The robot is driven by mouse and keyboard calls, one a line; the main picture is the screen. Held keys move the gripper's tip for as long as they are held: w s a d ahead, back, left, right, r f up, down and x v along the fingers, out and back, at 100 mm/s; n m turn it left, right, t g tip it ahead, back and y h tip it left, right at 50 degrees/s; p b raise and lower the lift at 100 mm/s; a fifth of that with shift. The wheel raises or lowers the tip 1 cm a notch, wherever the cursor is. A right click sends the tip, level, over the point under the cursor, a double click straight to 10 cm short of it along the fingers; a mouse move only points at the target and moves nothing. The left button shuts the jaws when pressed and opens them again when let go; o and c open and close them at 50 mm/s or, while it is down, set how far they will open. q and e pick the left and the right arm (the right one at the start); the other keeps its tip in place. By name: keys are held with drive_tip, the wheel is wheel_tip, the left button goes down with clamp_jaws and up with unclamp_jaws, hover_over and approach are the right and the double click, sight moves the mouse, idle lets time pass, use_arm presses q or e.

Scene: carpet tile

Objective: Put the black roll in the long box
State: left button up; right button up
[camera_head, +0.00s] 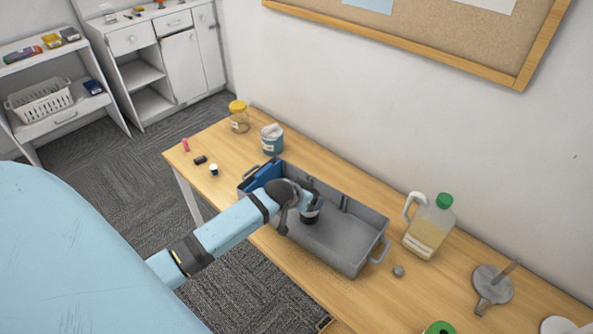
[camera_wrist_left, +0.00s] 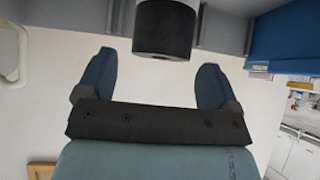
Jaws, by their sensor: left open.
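The long box (camera_head: 357,254) is an open grey tray with end handles, on the wooden table. My left gripper (camera_head: 308,204) is over the box's inside, towards its left half. The black roll (camera_head: 311,216) shows just below it, within the box's outline and partly hidden by the gripper. In the left wrist view the roll (camera_wrist_left: 164,32) is dark with a pale end, lying just beyond the open fingers (camera_wrist_left: 155,75) and apart from them. Whether it touches the box floor cannot be told. My right gripper is not in view.
A blue item (camera_head: 265,173) sits at the box's left end. A blue-and-white tub (camera_head: 272,140) and a yellow-lidded jar (camera_head: 239,117) stand behind left. A green-capped jug (camera_head: 428,228) stands right of the box, with a grey stand (camera_head: 492,285) further right. Small items lie at the table's left end.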

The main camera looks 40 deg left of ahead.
use_arm(q)
drive_tip(key=v, duration=0.8)
drive_tip(key=s+d+f+m+t+h, duration=0.1)
drive_tip(key=s+d+f, duration=0.4)
drive_tip(key=s+d, duration=0.3)
drive_tip(key=s+d+f+m+t+h, duration=0.1)
drive_tip(key=s+d+f+m+h, duration=0.1)
drive_tip(key=s+d+f, duration=0.3)
drive_tip(key=s+d, duration=0.4)
drive_tip(key=s, duration=0.2)
drive_tip(key=shift+d, duration=0.2)
drive_tip(key=shift+f, duration=0.1)
